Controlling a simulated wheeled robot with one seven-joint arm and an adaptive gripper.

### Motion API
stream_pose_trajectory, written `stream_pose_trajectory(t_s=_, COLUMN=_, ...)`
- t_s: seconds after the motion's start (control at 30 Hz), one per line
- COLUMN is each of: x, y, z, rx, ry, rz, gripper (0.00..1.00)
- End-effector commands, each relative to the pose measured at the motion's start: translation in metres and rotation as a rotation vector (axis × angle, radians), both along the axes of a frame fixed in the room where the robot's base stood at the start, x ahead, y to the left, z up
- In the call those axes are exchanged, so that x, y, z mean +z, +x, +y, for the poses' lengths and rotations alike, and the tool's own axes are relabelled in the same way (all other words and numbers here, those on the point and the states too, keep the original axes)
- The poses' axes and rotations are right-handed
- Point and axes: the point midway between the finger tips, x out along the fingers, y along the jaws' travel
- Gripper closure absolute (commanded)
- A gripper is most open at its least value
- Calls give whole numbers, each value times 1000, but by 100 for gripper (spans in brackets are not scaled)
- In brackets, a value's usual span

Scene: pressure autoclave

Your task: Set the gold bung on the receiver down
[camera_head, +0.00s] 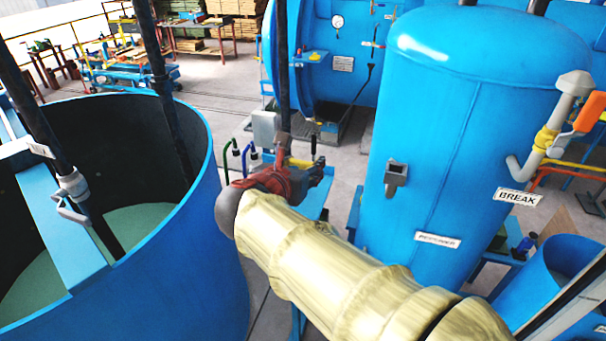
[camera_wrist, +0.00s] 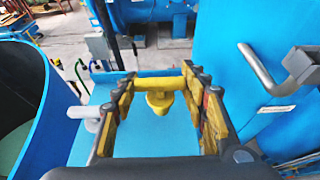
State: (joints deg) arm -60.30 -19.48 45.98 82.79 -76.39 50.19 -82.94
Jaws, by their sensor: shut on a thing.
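My gripper (camera_wrist: 157,78) is shut on the gold bung (camera_wrist: 157,99), a yellow crossbar with a rounded plug hanging below it. The crossbar spans between the two fingertips in the wrist view. The bung is over a flat light-blue surface (camera_wrist: 150,138); I cannot tell whether it touches it. In the head view my gripper (camera_head: 318,174) is beyond my forearm, left of the tall blue tank (camera_head: 450,110), and only a bit of yellow shows there. The label on that tank is too small to read surely, so I cannot confirm that it is the receiver.
A large open blue vat (camera_head: 190,270) stands at the left. A grey bracket (camera_head: 395,178) sticks out of the tall tank, close to the right of my gripper. A white stub (camera_wrist: 88,113) is left of the fingers. A blue pressure vessel (camera_head: 345,50) lies behind.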

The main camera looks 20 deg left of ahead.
Motion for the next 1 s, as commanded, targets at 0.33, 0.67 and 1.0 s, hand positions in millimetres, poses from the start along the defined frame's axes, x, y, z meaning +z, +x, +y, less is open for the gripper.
stream_pose_trajectory(t_s=0.33, x=-29, y=0, z=-1, rx=-1, ry=0, rz=-1, gripper=82)
stream_pose_trajectory(t_s=0.67, x=-33, y=-1, z=-1, rx=-1, ry=-1, rz=1, gripper=54)
stream_pose_trajectory(t_s=1.0, x=-32, y=-1, z=-1, rx=-1, ry=-1, rz=1, gripper=38)
